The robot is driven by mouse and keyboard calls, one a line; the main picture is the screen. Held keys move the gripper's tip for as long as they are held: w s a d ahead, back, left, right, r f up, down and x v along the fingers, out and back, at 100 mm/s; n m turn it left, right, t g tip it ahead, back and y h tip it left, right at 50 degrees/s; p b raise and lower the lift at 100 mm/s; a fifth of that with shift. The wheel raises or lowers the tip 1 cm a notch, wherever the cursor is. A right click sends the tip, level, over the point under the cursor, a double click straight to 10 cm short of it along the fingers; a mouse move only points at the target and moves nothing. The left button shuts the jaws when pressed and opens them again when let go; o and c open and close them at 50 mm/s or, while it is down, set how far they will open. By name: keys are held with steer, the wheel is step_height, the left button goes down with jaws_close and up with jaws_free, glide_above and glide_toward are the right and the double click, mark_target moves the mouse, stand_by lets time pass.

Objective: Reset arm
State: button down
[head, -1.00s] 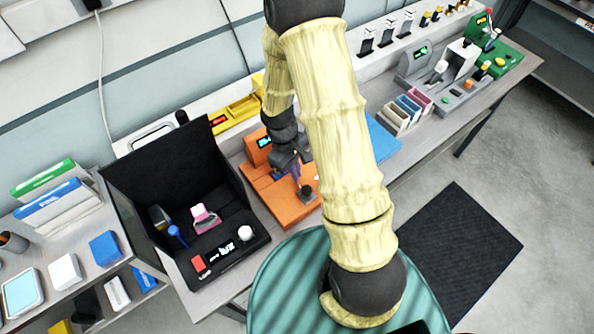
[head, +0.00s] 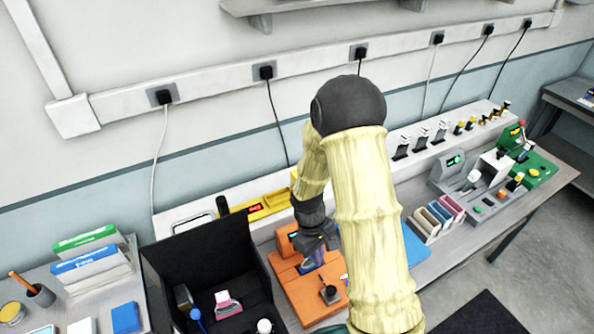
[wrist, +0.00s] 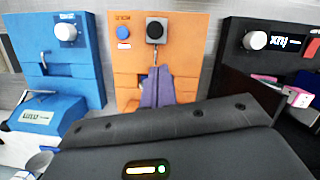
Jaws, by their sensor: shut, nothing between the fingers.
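My gripper (head: 313,261) is over the orange module (head: 310,297) on the bench, with its dark wrist above it. In the wrist view its two purple fingers (wrist: 157,73) are together with nothing between them. I cannot tell whether the fingertips touch the module. My bent arm hides part of the bench to the right in the head view.
A black open case (head: 205,255) stands left of the orange module, with small items inside. A blue module (wrist: 60,65) is left in the wrist view. Grey (head: 470,195) and green (head: 535,172) modules stand further right. A wall rail with plugs (head: 220,83) runs behind.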

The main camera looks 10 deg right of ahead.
steer(key=s+d+r+m+t+y+b, duration=0.1)
steer(key=s+r+m+t+b, duration=0.4)
steer(key=r, duration=0.4)
steer(key=s+m+b, duration=0.1)
steer(key=s+b, duration=0.1)
steer(key=shift+s+d+r+m+b, duration=0.2)
steer(key=shift+m+b, duration=0.1)
steer(key=shift+b, duration=0.1)
